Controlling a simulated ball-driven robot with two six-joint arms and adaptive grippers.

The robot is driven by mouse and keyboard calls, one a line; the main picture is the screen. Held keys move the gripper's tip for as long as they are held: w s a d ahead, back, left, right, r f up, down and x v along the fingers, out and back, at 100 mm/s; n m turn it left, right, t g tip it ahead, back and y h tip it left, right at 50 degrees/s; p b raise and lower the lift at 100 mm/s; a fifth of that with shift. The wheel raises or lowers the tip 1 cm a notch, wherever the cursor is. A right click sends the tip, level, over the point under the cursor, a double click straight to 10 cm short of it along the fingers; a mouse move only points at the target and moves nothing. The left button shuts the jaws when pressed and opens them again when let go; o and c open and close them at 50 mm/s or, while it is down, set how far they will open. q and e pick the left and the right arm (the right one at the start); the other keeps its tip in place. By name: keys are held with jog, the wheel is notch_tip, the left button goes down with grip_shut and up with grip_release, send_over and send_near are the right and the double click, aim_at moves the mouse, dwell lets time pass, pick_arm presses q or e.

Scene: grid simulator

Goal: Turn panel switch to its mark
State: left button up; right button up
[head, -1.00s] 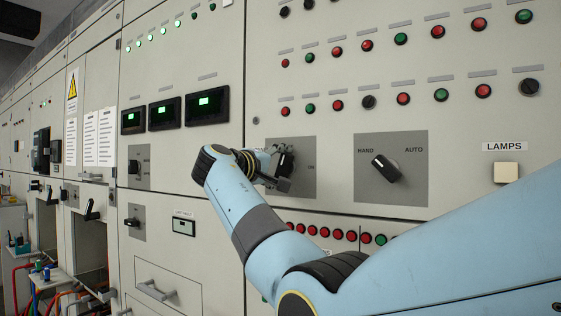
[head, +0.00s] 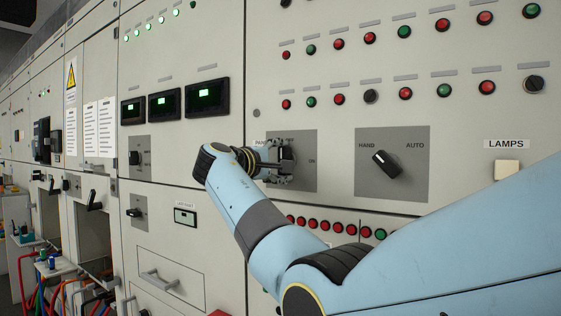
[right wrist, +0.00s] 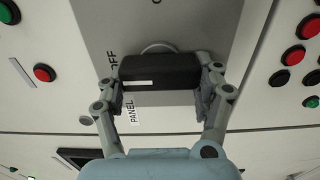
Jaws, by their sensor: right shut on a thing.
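The panel switch is a black bar knob (right wrist: 160,72) on a grey plate (head: 305,180) of the cabinet. In the head view the plate shows "ON" at its right, and my right gripper hides most of the knob. My right gripper (head: 287,160) is at the knob. In the right wrist view its two fingers (right wrist: 160,88) are shut on the knob's two ends. The knob's white line lies toward its left end, on the side of the "OFF" lettering (right wrist: 112,62). The "PANEL" label (right wrist: 131,111) is at lower left. My left gripper is out of view.
A HAND/AUTO switch (head: 386,164) is on another grey plate to the right, with a LAMPS button (head: 507,169) beyond. Rows of red and green buttons (head: 370,38) run above, with red lamps (head: 325,226) below. A drawer handle (head: 160,283) juts out at lower left.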

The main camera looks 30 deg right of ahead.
jog(key=o, duration=1.2)
jog(key=shift+w, duration=0.1)
jog(key=shift+c, duration=0.2)
jog(key=v, duration=1.2)
jog(key=shift+f, duration=0.1)
